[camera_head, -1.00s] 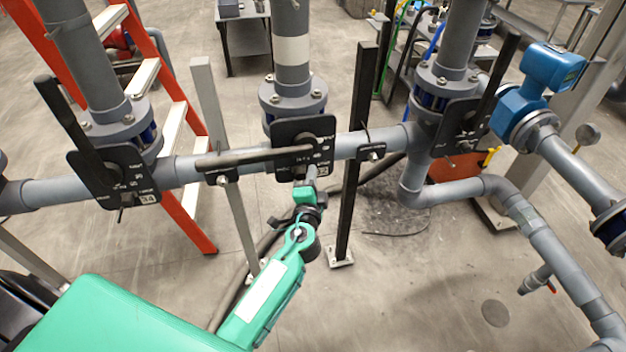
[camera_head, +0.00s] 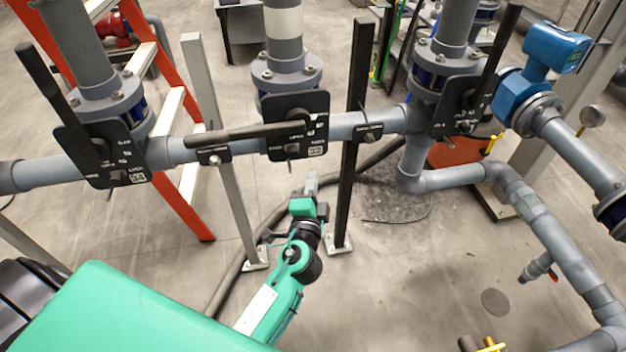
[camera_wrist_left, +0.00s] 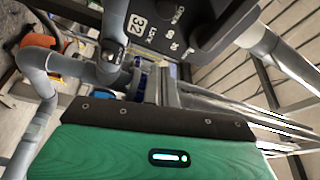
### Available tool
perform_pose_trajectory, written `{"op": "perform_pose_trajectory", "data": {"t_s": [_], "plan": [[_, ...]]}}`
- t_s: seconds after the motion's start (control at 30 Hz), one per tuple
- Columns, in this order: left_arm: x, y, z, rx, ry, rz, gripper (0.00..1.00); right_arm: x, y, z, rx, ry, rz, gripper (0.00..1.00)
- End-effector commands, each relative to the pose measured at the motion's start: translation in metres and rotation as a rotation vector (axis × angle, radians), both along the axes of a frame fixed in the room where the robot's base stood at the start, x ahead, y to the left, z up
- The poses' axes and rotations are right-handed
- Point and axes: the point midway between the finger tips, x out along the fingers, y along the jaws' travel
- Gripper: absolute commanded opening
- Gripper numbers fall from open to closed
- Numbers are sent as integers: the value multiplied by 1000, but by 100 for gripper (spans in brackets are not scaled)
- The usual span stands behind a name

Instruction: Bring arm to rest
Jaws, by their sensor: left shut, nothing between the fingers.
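My left arm is green and comes in from the lower left in the head view. Its gripper (camera_head: 311,184) is shut and empty, below the middle valve and apart from the pipe. The middle valve's dark handle (camera_head: 245,133) lies roughly level along the pipe, pointing left. In the left wrist view the green gripper body (camera_wrist_left: 165,150) fills the bottom, and a black valve plate marked 32 (camera_wrist_left: 180,28) is above it. My right gripper is not in view.
A grey pipe (camera_head: 365,123) runs across at valve height. The left valve handle (camera_head: 45,78) and right valve handle (camera_head: 497,55) stand up. A black post (camera_head: 350,190) and a grey post (camera_head: 235,205) are close to my gripper. An orange ladder (camera_head: 190,205) stands at the left.

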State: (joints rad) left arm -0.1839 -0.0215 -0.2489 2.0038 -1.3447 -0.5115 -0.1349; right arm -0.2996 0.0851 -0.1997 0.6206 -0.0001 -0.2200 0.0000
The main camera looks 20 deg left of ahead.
Motion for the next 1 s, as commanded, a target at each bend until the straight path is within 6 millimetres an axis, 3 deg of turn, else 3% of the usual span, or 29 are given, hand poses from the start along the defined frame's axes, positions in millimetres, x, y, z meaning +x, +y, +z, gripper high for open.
{"op": "perform_pose_trajectory", "data": {"t_s": [0.4, 0.47, 0.53, 0.67, 0.77, 0.87, 1.0], "plan": [[1, 0, -2, -2, 3, -2, 0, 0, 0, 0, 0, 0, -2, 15], [1, -2, -11, -10, 19, -8, 0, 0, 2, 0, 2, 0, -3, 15], [3, -4, -33, -31, 59, -22, 0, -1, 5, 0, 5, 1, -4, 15], [3, -12, -110, -112, 199, -65, 0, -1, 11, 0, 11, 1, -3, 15], [-8, -17, -186, -201, 336, -91, 0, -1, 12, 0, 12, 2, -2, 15], [-30, -19, -261, -299, 472, -97, 0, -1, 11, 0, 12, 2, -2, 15], [-78, -18, -358, -444, 654, -74, 0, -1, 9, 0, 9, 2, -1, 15]]}}
